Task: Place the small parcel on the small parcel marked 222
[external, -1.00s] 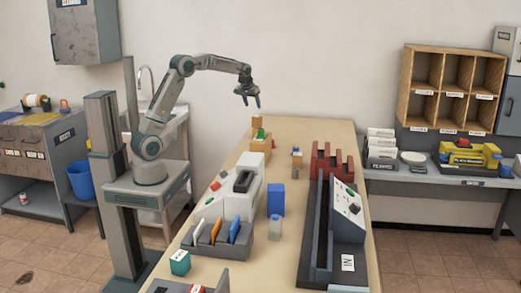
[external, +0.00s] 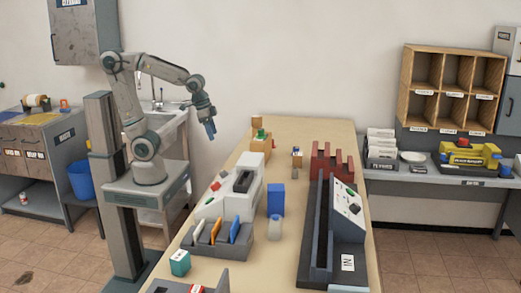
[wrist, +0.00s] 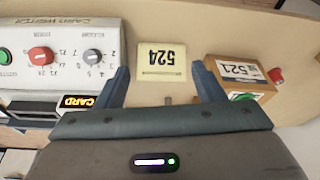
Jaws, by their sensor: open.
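My gripper (external: 211,131) hangs beside the table's far left edge in the external view, fingers pointing down. In the wrist view its two blue fingers (wrist: 165,85) are apart with nothing held between them. I cannot make out a label reading 222.
The white card machine (wrist: 60,55) with knobs stands left of the cream parcel. In the external view a red rack (external: 333,163), a blue box (external: 276,199) and a dark long machine (external: 335,240) stand on the table (external: 285,127). Its far end has bare surface.

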